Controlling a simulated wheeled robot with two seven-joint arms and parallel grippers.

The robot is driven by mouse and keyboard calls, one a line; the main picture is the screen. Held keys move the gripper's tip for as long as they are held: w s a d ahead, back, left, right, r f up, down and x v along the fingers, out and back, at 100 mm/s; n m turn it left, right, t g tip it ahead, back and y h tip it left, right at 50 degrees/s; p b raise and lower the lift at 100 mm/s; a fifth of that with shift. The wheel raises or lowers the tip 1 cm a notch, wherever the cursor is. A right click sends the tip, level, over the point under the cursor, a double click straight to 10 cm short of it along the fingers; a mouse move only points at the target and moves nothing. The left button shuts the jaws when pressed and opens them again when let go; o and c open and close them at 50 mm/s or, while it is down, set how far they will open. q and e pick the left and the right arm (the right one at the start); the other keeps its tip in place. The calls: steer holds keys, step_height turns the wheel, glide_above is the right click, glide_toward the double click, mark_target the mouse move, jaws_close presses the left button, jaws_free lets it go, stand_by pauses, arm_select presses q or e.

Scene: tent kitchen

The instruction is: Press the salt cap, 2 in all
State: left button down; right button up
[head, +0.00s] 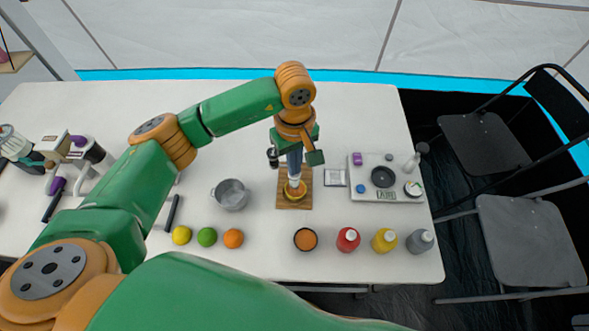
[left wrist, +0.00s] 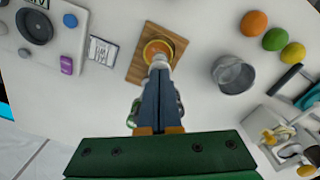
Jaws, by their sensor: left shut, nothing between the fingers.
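My left gripper (head: 294,176) is shut and points down over a wooden board (head: 306,204). Its closed fingers also show in the left wrist view (left wrist: 160,75). Beneath the fingertips on the board (left wrist: 138,72) is a round yellow-orange item (head: 295,190), partly hidden by the fingers; it also shows in the left wrist view (left wrist: 157,48). A pale part shows at the fingertips; I cannot tell whether it is the salt cap or whether the fingers touch it. A small dark-topped container (head: 272,157) stands left of the gripper. My right gripper is not in view.
A metal pot (head: 231,195) stands left of the board. A lemon (head: 181,235), a lime (head: 207,237) and an orange (head: 233,238) lie in front. Red (head: 348,240), yellow (head: 384,240) and grey (head: 420,241) bottles stand front right. A white cooking tray (head: 358,190) lies right.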

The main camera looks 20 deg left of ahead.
arm_select(q)
steer(key=shift+r, duration=0.3)
step_height(320, 180, up, 6)
steer(key=p, duration=0.4)
stand_by(0.3)
